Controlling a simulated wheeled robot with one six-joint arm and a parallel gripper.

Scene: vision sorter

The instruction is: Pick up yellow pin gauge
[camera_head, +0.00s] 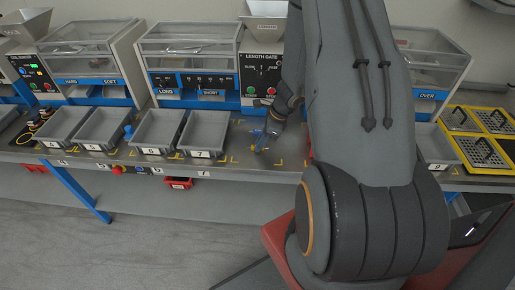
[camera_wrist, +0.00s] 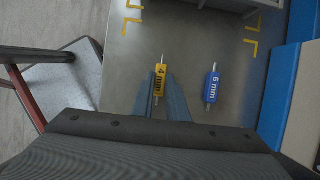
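The yellow pin gauge (camera_wrist: 160,77), marked "4 mm", lies lengthwise on the grey bench top in the wrist view. The two bluish fingers of my gripper (camera_wrist: 162,95) stand on either side of it, apart from each other. I cannot tell whether they touch it. A blue pin gauge (camera_wrist: 212,88), marked "6 mm", lies to the right, outside the fingers. In the head view my gripper (camera_head: 262,140) points down at the bench, right of the tray marked 7.
Grey trays (camera_head: 201,131) stand along the bench front to the left. The length gate machine (camera_head: 262,78) stands behind my gripper. Yellow corner marks (camera_wrist: 251,47) are on the bench. A blue-edged block (camera_wrist: 283,95) borders the right of the wrist view. My arm hides the bench's middle.

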